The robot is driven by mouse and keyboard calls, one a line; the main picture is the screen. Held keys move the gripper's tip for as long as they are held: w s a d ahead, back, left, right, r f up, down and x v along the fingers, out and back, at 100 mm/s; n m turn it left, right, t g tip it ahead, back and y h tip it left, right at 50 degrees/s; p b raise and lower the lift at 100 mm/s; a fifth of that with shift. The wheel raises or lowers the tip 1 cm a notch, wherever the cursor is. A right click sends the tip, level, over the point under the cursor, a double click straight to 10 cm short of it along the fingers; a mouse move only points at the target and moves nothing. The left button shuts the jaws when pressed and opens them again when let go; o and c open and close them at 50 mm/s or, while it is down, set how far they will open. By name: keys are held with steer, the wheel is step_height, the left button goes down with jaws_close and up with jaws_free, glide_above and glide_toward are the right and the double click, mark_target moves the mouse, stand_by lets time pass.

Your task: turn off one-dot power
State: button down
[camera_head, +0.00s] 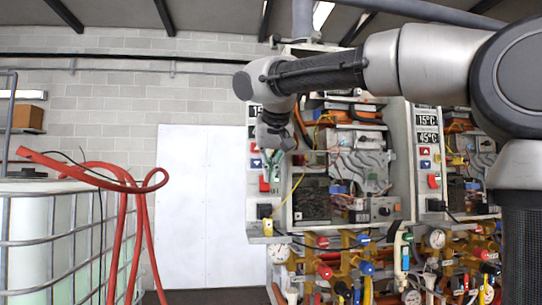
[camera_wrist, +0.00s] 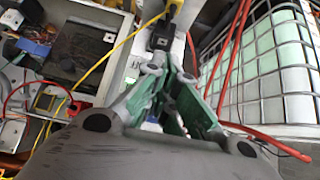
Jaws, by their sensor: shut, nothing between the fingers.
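Two open heater units hang side by side in the head view. The left unit's control strip (camera_head: 253,196) carries a red switch (camera_head: 264,185), with a red button (camera_head: 254,147) and a blue button (camera_head: 255,162) above it. The right unit has a matching red switch (camera_head: 434,181). I cannot make out dot marks on either unit. My gripper (camera_head: 271,167) is shut and empty in front of the left strip, just above its red switch; contact cannot be told. In the wrist view its green fingers (camera_wrist: 168,72) are together, and the switch is hidden behind them.
A black plug (camera_head: 264,211) with a yellow cable sits below the left switch. It also shows in the wrist view (camera_wrist: 162,38). Pipes and gauges (camera_head: 279,252) crowd below. A caged white tank (camera_head: 60,245) with red hoses stands left. A white wall panel (camera_head: 196,205) is clear.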

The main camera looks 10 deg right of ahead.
mark_target(265, 188)
steer(key=x, duration=0.4)
steer(key=w+r+x, duration=0.1)
steer(key=x, duration=0.1)
steer(key=shift+w+d+f, duration=0.1)
steer(key=shift+w+f, duration=0.05)
steer(key=shift+f, duration=0.05)
steer(key=shift+f, duration=0.1)
steer(key=shift+w+f+t, duration=0.15)
steer(key=shift+f+t, duration=0.05)
steer(key=shift+t, duration=0.3)
steer(key=shift+w, duration=0.1)
steer(key=shift+r, duration=0.2)
steer(key=shift+r, duration=0.8)
